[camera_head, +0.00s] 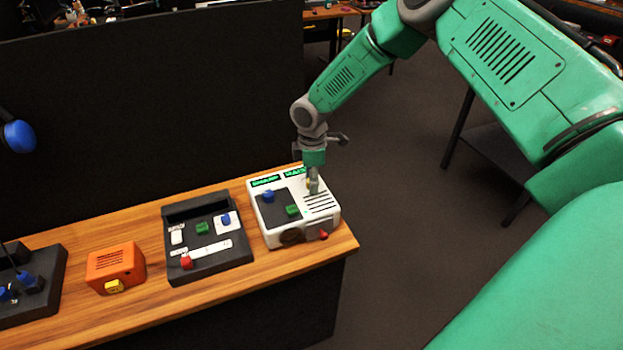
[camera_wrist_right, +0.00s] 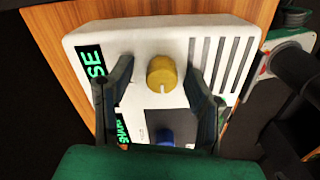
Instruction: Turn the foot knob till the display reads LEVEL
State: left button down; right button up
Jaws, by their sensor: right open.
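The white panel box (camera_head: 270,240) stands near the right end of the table and fills much of the right wrist view (camera_wrist_right: 100,40). A round yellow knob (camera_wrist_right: 163,73) with a pale pointer line is on its top. My right gripper (camera_head: 313,188) is over the box with its fingers open, one on each side of the yellow knob; contact cannot be told. Two dark displays with green text sit along the box's edge; one (camera_wrist_right: 94,65) shows letters ending in "SE", the other (camera_wrist_right: 122,132) is partly hidden by a finger. No label shows which knob is the foot knob.
The box also carries a blue knob (camera_head: 268,196), a green part (camera_head: 292,210), a red part (camera_head: 323,235) and slots. A black switch tray (camera_head: 207,268) and an orange box (camera_head: 116,262) stand to its left. A dark partition (camera_head: 150,110) rises behind.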

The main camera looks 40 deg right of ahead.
jog(key=shift+r, duration=0.1)
grip_shut()
jog(key=shift+m, duration=0.3)
jog(key=m, duration=0.4)
jog(key=shift+w+m, duration=0.1)
jog(key=shift+m, duration=0.2)
jog(key=m, duration=0.5)
jog(key=shift+r+m, duration=0.1)
jog(key=shift+m, duration=0.2)
jog(key=shift+w, duration=0.1)
